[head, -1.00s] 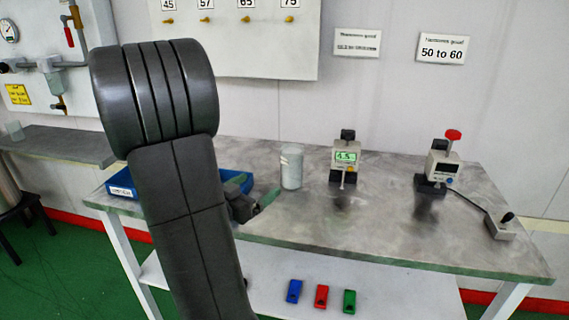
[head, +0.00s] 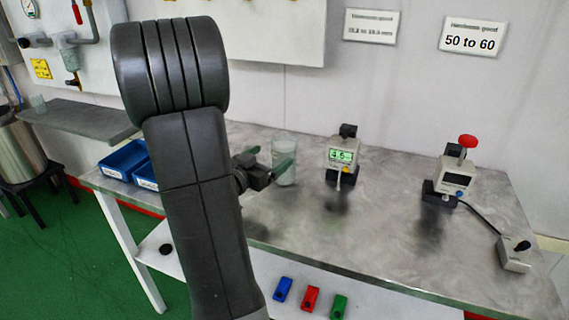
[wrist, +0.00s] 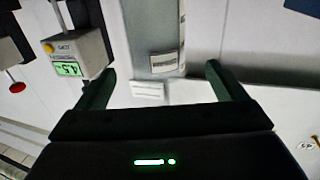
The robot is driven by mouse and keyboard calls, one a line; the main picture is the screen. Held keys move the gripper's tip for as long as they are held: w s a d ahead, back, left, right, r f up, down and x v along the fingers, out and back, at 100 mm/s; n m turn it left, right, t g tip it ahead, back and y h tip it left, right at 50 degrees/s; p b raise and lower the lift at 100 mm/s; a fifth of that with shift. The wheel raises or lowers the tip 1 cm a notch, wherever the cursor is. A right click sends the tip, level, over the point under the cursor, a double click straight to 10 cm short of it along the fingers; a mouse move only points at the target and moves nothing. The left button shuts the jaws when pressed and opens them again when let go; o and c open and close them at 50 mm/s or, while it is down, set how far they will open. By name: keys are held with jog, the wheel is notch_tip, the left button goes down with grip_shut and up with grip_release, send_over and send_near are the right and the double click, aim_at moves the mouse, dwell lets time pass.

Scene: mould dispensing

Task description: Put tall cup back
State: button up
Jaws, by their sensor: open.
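The tall cup (head: 284,172), pale and translucent, stands upright on the grey workbench (head: 400,220), left of the gauge with the green display. My gripper (head: 268,163) has green fingers and is open at the cup's left side, with one fingertip overlapping the cup in the head view. In the wrist view the cup (wrist: 152,35) shows between the open fingers of my gripper (wrist: 161,70), with space on both sides. I cannot tell how deep the cup sits between them.
The thickness gauge (head: 342,158) stands close right of the cup. A second gauge with a red knob (head: 453,175) and a small lever box (head: 515,254) stand farther right. Blue bins (head: 124,160) are at the left end.

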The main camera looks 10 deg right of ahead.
aim_at(275, 153)
jog(key=x, duration=0.3)
jog(key=shift+r+x, duration=0.15)
jog(key=shift+x, duration=1.2)
jog(key=shift+r+x, duration=0.2)
jog(key=shift+x, duration=1.15)
jog(key=shift+s+d, duration=0.15)
jog(key=shift+s, duration=0.05)
jog(key=c, duration=1.9)
jog(key=shift+r, duration=0.2)
grip_shut()
